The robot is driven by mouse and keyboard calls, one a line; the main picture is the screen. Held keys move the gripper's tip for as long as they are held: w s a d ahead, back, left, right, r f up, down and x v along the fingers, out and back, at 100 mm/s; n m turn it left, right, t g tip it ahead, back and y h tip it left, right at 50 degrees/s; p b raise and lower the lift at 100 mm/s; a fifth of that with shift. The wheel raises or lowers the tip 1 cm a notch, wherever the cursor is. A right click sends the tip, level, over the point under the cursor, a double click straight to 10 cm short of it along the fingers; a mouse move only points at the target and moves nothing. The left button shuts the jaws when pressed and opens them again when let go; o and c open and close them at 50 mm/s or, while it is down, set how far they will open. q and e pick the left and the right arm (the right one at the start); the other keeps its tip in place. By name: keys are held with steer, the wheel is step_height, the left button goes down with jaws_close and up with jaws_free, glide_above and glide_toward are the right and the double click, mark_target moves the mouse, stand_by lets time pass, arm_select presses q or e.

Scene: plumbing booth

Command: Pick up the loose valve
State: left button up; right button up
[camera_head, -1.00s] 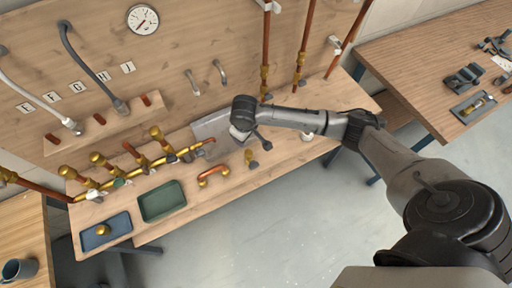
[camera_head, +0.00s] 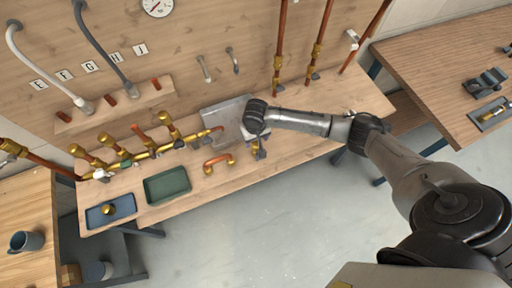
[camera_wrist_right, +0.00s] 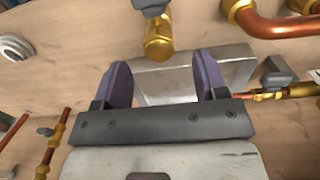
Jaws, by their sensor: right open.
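The loose valve, a short brass body with a grey lever, lies on the bench in the head view (camera_head: 257,153), just in front of my right gripper. In the right wrist view the valve (camera_wrist_right: 159,42) is at the top centre, beyond the fingertips and slightly left of the midline between them. My right gripper (camera_head: 251,136) is low over the bench with its fingers pointing down. In the wrist view the right gripper (camera_wrist_right: 162,78) is open, with two purple finger pads apart and no object held between them. My left gripper is not in view.
A grey metal plate (camera_head: 220,117) lies behind the gripper. A copper U-pipe (camera_head: 218,160) with brass ends lies left of the valve. A brass manifold (camera_head: 150,153), green tray (camera_head: 167,185) and blue tray (camera_head: 97,217) are further left. Vertical copper pipes (camera_head: 318,45) stand behind on the right.

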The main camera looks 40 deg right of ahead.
mark_target(256, 143)
steer(key=shift+f, duration=3.2)
steer(key=c, duration=1.1)
steer(key=shift+r, duration=0.1)
steer(key=shift+c, duration=0.2)
